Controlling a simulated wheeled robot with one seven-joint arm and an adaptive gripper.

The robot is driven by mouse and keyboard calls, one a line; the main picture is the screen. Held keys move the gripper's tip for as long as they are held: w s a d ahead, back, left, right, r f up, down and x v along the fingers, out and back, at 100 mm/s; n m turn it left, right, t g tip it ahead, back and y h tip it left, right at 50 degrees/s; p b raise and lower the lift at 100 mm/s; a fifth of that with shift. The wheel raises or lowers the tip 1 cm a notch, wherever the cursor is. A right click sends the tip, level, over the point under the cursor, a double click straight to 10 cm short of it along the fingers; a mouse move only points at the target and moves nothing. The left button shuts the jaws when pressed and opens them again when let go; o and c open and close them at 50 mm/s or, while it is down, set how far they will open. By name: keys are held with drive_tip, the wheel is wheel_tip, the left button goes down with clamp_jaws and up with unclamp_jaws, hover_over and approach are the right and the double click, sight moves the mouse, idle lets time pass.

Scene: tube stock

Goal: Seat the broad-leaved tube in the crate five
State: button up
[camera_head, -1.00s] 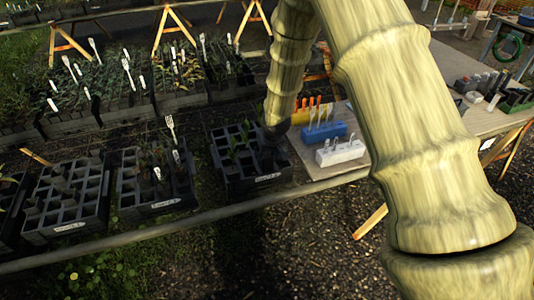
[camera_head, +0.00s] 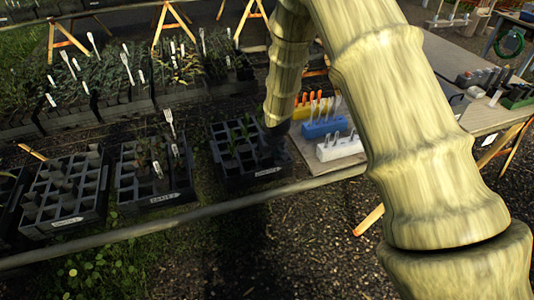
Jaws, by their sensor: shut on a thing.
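A dark celled crate (camera_head: 232,182) stands at the right end of the front row, with a pale label on its front that is too small to read surely. Green leafy plants (camera_head: 240,140) rise from its cells. My gripper (camera_head: 276,131) is at this crate's right back part, low over the cells. It is dark and mostly hidden under my pale arm. It is shut on a dark tube (camera_head: 279,151), which blends into the crate; I cannot tell its leaves or how deep it sits.
Blue (camera_head: 324,129) and white (camera_head: 338,152) label holders stand on the bench to the right. A rail (camera_head: 215,212) runs along the front.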

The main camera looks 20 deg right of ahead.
drive_tip(key=shift+f, duration=0.45)
idle(0.7)
drive_tip(key=o, duration=1.5)
drive_tip(key=v, duration=1.2)
